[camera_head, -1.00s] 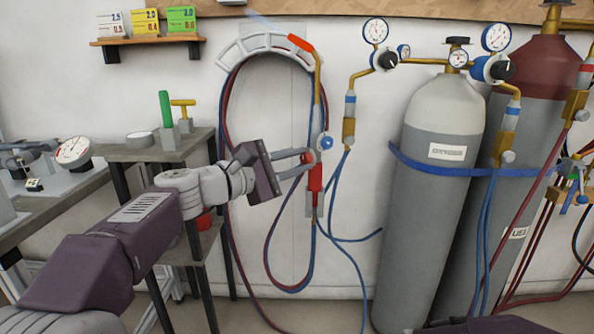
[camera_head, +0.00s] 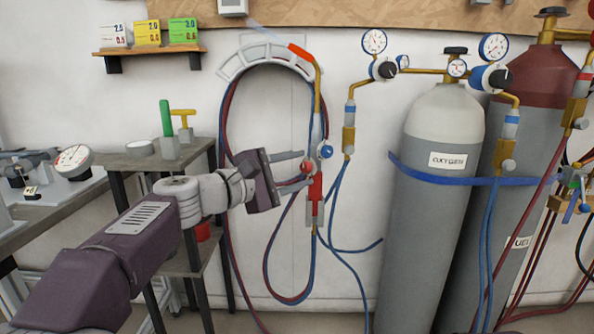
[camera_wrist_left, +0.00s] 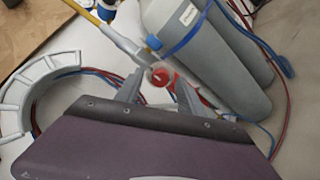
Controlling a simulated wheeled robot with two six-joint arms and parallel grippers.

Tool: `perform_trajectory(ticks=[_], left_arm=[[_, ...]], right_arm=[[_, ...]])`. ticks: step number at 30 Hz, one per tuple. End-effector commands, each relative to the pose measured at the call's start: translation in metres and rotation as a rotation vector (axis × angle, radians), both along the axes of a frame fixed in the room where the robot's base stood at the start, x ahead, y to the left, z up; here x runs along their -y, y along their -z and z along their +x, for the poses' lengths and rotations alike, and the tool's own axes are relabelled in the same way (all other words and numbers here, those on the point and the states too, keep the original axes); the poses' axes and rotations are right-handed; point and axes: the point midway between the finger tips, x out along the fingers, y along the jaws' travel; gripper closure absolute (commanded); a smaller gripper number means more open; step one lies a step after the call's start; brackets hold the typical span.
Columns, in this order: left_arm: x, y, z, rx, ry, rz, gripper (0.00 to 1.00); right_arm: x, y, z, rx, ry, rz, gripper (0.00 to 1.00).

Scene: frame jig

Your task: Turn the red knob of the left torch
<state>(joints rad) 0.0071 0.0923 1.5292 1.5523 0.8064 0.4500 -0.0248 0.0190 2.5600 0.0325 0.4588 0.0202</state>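The left torch (camera_head: 316,205) hangs upright on the wall beneath a curved hose holder, with a red body, a brass tube and an orange-red piece at its upper end. Its red knob (camera_head: 307,167) faces my left gripper and shows as a round red cap in the left wrist view (camera_wrist_left: 161,76). A blue knob (camera_head: 326,151) sits just above on the right. My left gripper (camera_head: 305,168) is open, one finger above and one below the red knob. In the wrist view the knob lies between the fingertips with gaps on both sides. My right gripper is not in view.
Red and blue hoses (camera_head: 268,250) loop below the torch. Grey gas cylinders (camera_head: 420,220) with a blue strap and gauges stand to the right. A small grey stand (camera_head: 150,158) holding green and yellow handled pieces is at left. The wall around the torch is clear.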

Motion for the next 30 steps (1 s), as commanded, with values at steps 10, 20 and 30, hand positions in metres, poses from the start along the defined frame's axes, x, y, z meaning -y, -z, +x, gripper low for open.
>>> perform_trajectory(ticks=[10, 20, 30], left_arm=[[-0.015, -0.004, -0.013, 0.002, -0.004, 0.0, 0.54], [-0.061, -0.006, -0.057, -0.001, -0.005, -0.001, 0.54], [-0.065, -0.004, -0.063, 0.0, 0.0, 0.0, 0.54]], right_arm=[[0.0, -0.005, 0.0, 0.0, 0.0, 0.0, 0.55], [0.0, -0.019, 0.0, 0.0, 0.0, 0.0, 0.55], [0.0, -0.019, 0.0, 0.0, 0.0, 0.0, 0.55]])
